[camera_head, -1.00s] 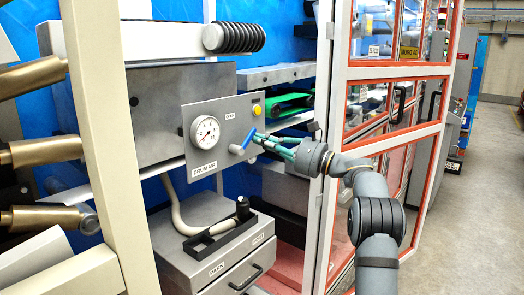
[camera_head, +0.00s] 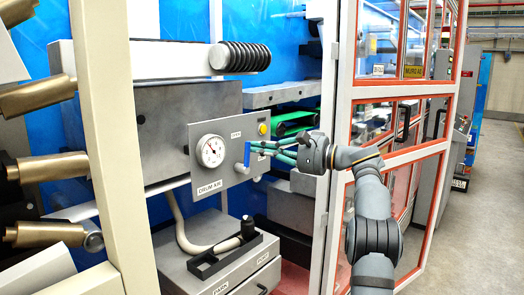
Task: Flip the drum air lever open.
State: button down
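The drum air panel (camera_head: 230,178) is a grey plate with a round white gauge (camera_head: 210,151) and a "DRUM AIR" label. The blue lever (camera_head: 247,153) sits right of the gauge and stands nearly upright, under a small "OPEN" label (camera_head: 236,134). My gripper (camera_head: 256,149) has teal fingers that reach in from the right. Their tips are at the lever's upper part and appear to touch it. The small gap at the tips is not clear, so I cannot tell whether they are open or shut.
A yellow button (camera_head: 262,129) sits above and right of the lever. A grey box (camera_head: 225,268) with a black holder is below the panel. A cream post (camera_head: 112,140) stands left, and a red-and-white framed door (camera_head: 395,72) stands right, near my arm.

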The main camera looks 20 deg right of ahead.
jog(key=shift+s, duration=0.1)
dwell(0.6)
jog(key=shift+w+d+r+p, duration=0.2)
jog(key=shift+d+r+p, duration=0.1)
jog(key=shift+p, duration=0.35)
jog(key=s+d, duration=0.6)
jog(key=d, duration=0.3)
jog(key=shift+s+f, duration=0.2)
jog(key=shift+f, duration=0.05)
